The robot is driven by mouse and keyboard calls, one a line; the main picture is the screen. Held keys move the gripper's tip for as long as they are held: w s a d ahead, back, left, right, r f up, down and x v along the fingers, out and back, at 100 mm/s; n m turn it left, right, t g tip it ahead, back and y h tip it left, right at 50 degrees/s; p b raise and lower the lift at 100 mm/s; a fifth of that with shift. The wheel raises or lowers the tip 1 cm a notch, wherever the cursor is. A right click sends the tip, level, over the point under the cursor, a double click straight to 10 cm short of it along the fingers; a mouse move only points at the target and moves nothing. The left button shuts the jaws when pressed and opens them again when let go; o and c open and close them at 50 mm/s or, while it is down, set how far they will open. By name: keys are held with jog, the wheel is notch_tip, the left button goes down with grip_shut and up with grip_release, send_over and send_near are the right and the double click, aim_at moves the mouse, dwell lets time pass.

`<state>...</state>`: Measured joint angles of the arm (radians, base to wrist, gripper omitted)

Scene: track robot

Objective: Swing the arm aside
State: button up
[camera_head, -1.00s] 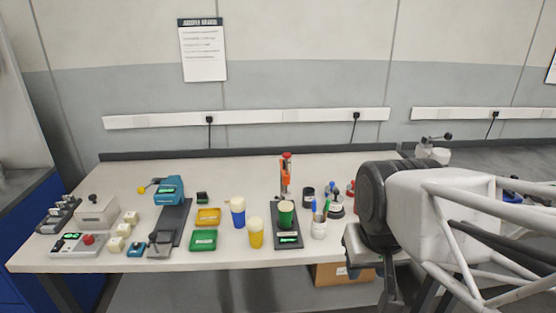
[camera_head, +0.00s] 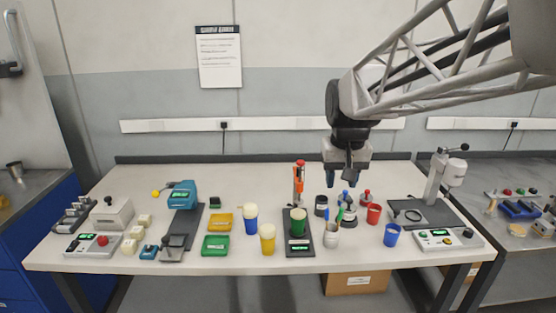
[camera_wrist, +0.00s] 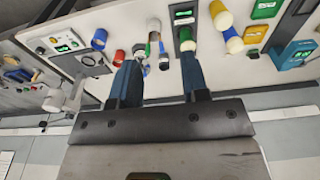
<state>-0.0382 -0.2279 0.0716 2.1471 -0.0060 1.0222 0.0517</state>
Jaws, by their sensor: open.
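My arm comes in from the upper right in the head view. My gripper (camera_head: 344,186) hangs over the right half of the table (camera_head: 250,178), above the far part of its top. In the wrist view my gripper (camera_wrist: 160,84) shows two blue fingers spread apart with nothing held between them. Beyond the fingers lie a pen cup (camera_wrist: 153,50), a green-topped cup (camera_wrist: 188,46) and a red cup (camera_wrist: 119,58). In the head view the fingers appear just behind the pen cup (camera_head: 332,234); whether they touch anything there I cannot tell.
An orange-red upright tool (camera_head: 299,184), dark jar (camera_head: 321,205), red cup (camera_head: 374,213) and blue cup (camera_head: 391,235) stand near the gripper. A press-like stand (camera_head: 443,180) rises at right. Yellow (camera_head: 267,239) and blue (camera_head: 251,219) cups stand left of centre. The table's back middle is clear.

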jog(key=w+a+f, duration=0.1)
jog(key=w+a, duration=0.2)
jog(key=w, duration=1.2)
jog(key=g, duration=0.1)
send_over(298, 168)
notch_tip(298, 168, down, 5)
jog(key=shift+w+d+f, duration=0.1)
jog(key=shift+d+f, duration=0.05)
jog(key=shift+w, duration=0.15)
jog(key=shift+f, duration=0.1)
jog(key=shift+f, duration=3.85)
jog(key=shift+c, duration=0.4)
grip_shut()
